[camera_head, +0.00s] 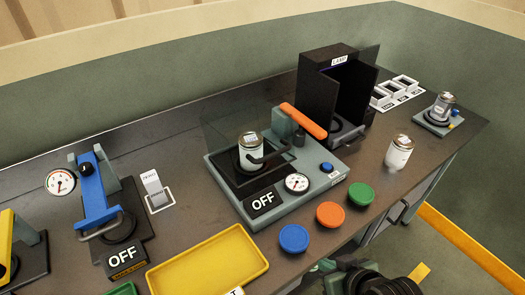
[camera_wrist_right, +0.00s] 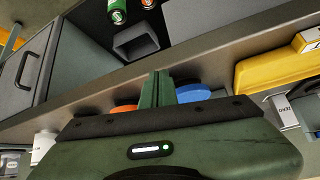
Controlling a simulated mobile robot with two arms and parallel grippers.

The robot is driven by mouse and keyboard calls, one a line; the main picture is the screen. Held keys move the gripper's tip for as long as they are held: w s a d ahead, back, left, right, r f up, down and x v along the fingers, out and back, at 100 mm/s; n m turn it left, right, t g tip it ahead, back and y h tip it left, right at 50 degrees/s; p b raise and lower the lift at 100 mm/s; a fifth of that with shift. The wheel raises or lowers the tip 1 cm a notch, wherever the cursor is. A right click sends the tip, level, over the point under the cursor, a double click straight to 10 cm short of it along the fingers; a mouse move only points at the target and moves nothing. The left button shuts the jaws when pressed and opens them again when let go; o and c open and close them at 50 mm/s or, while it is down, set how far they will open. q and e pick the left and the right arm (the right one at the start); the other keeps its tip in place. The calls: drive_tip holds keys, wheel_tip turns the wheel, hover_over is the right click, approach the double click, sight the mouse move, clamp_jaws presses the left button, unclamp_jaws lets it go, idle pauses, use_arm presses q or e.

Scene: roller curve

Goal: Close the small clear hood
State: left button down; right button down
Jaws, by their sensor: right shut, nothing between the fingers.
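A clear pane (camera_head: 222,122), which looks like the small clear hood, stands raised at the back of the grey station (camera_head: 225,190) in the head view. A metal can (camera_head: 250,150) stands on the station's black plate, with a dark bent handle (camera_head: 268,156) in front of it. An orange lever (camera_head: 303,121) is at its back right. My right gripper shows in the wrist view (camera_wrist_right: 162,87), its fingers shut and empty near the bench edge. In the head view only its dark body shows at the bottom, apart from the pane. My left gripper is out of view.
Blue (camera_head: 294,238), orange (camera_head: 330,215) and green (camera_head: 360,194) discs lie along the front edge. A yellow tray (camera_head: 207,262) is at front left. A black lamp box (camera_head: 322,90) and a loose can (camera_head: 398,152) stand to the right. A blue-levered station (camera_head: 95,190) is left.

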drive_tip(key=w+a+r+n+t+y, duration=0.1)
drive_tip(key=w+a+r+t+y, duration=0.1)
drive_tip(key=w+a+r, duration=0.3)
drive_tip(key=w+a+r+n+t+y, duration=0.1)
drive_tip(key=w+a+r+t+y, duration=0.1)
drive_tip(key=w+r, duration=0.35)
drive_tip(key=n+t+y, duration=0.1)
drive_tip(key=t+y, duration=0.1)
drive_tip(key=y, duration=0.1)
approach(252, 141)
wheel_tip(252, 141, up, 3)
drive_tip(key=s+d, duration=0.2)
drive_tip(key=s, duration=0.1)
drive_tip(key=p+x, duration=0.3)
drive_tip(key=x, duration=0.5)
drive_tip(key=shift+w+a+r, duration=0.1)
drive_tip(key=shift+w+a, duration=0.15)
drive_tip(key=shift+a, duration=0.1)
drive_tip(key=f, duration=0.2)
drive_tip(key=s+f+p, duration=0.1)
drive_tip(key=shift+d+f, duration=0.1)
drive_tip(key=shift+d, duration=0.3)
drive_tip(key=shift+s+d+f, duration=0.1)
drive_tip(key=shift+f, duration=0.3)
